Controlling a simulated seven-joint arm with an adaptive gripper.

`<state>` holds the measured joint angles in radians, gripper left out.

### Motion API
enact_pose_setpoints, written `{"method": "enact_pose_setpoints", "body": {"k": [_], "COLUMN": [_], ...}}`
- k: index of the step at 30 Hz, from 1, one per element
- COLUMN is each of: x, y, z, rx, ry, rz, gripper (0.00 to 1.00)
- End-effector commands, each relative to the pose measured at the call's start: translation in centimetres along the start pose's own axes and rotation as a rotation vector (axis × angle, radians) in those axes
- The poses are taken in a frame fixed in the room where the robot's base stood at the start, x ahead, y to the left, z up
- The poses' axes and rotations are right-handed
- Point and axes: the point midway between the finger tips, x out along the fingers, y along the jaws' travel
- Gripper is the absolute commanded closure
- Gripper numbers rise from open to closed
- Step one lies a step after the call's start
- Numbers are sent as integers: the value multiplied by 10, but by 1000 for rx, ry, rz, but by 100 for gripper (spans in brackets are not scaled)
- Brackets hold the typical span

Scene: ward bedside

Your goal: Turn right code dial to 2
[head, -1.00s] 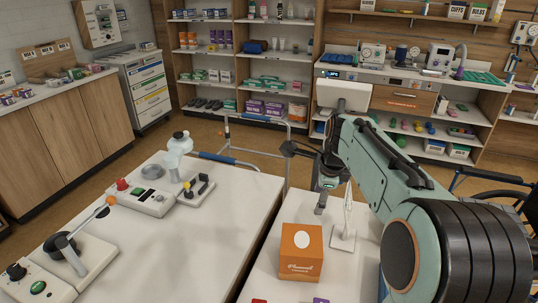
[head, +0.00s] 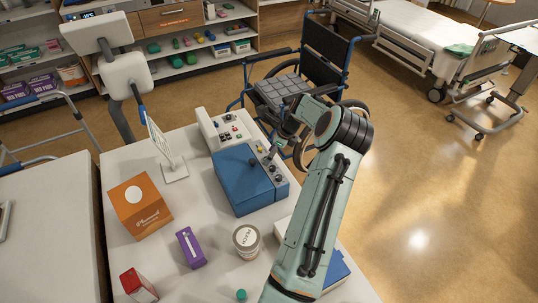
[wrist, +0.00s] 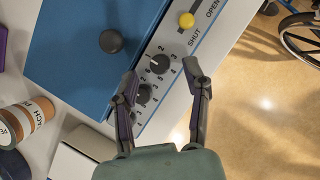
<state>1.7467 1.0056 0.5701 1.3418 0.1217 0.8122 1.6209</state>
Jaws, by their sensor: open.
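The blue box (head: 243,180) stands on the table with a grey control panel (head: 277,185) along its right side. In the wrist view the panel carries a dark numbered code dial (wrist: 159,64) and a second dial (wrist: 143,94) below it, partly behind a finger. By the lettering's direction, the upper one is the right dial; its pointer setting is too small to tell. My gripper (wrist: 161,69) is open and empty, its fingertips on either side of the right dial in the picture. Contact cannot be told. In the head view my gripper (head: 273,151) is small above the panel.
A yellow-knobbed slider (wrist: 187,20) marked SHUT and OPEN sits beside the dials. A black knob (wrist: 111,41) stands on the box top. A white jar (head: 246,240), purple box (head: 191,247) and orange box (head: 140,206) stand nearby. A wheelchair (head: 305,80) is beyond the table.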

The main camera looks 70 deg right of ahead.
Motion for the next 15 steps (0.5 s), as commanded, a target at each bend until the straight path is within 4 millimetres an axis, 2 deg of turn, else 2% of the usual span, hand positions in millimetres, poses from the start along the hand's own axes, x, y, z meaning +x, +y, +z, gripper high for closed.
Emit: {"method": "enact_pose_setpoints", "body": {"k": [3, 10, 11, 15], "x": [8, 9, 9, 9], "y": [0, 0, 0, 0], "z": [0, 0, 0, 0], "rx": [0, 0, 0, 0], "ry": [0, 1, 1, 1], "rz": [0, -1, -1, -1], "gripper": [53, 53, 56, 100]}}
